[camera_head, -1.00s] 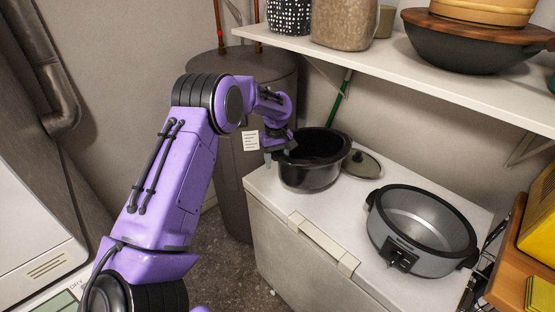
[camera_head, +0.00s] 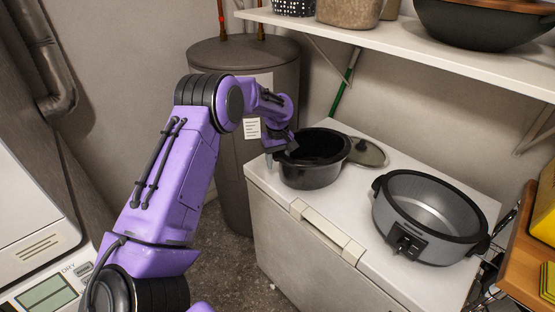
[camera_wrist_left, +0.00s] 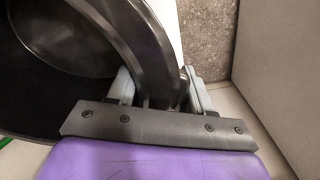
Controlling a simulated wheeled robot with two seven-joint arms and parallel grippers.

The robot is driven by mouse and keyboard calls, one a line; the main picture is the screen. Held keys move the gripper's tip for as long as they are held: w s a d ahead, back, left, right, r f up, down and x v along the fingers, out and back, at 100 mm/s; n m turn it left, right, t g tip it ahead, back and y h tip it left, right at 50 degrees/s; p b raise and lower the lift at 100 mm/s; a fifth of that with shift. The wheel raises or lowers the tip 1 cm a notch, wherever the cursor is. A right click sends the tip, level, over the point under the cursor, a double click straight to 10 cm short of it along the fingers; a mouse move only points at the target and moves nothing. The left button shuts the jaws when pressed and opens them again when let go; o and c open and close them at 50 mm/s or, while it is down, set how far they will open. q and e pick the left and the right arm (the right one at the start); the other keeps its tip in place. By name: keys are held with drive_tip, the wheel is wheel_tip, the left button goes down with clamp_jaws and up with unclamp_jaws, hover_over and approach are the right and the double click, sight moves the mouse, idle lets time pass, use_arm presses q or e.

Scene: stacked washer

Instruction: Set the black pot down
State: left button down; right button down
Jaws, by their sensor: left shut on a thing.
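The black pot (camera_head: 312,172) is at the far left corner of the white chest freezer's top (camera_head: 345,207). It looks upright and empty; I cannot tell whether its base fully touches the top. My left gripper (camera_head: 280,154) is at the pot's left side. In the left wrist view, the gripper (camera_wrist_left: 160,88) is shut on the curved black rim or handle of the pot (camera_wrist_left: 75,35). A dark lid with a knob (camera_head: 367,152) lies just behind the pot, to its right. My right gripper is not in view.
A grey electric cooker (camera_head: 425,215) stands on the freezer's right part. A dark cylindrical tank (camera_head: 235,180) stands behind my left arm. A white shelf (camera_head: 440,65) with a large dark pot (camera_head: 480,25) hangs above. Bare freezer top lies between pot and cooker.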

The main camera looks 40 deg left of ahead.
use_arm(q)
drive_tip(key=shift+s+r, duration=0.3)
drive_tip(key=shift+r, duration=0.15)
drive_tip(key=shift+w+f, duration=0.35)
drive_tip(key=shift+s, duration=0.1)
drive_tip(key=shift+s+f, duration=0.1)
drive_tip(key=shift+c, duration=1.9)
unclamp_jaws()
drive_tip(key=shift+d, duration=0.1)
drive_tip(key=shift+s+r, duration=0.1)
drive_tip(key=shift+r, duration=0.1)
wheel_tip(320, 180, up, 10)
drive_tip(key=shift+f+b, duration=0.1)
drive_tip(key=shift+b, duration=0.85)
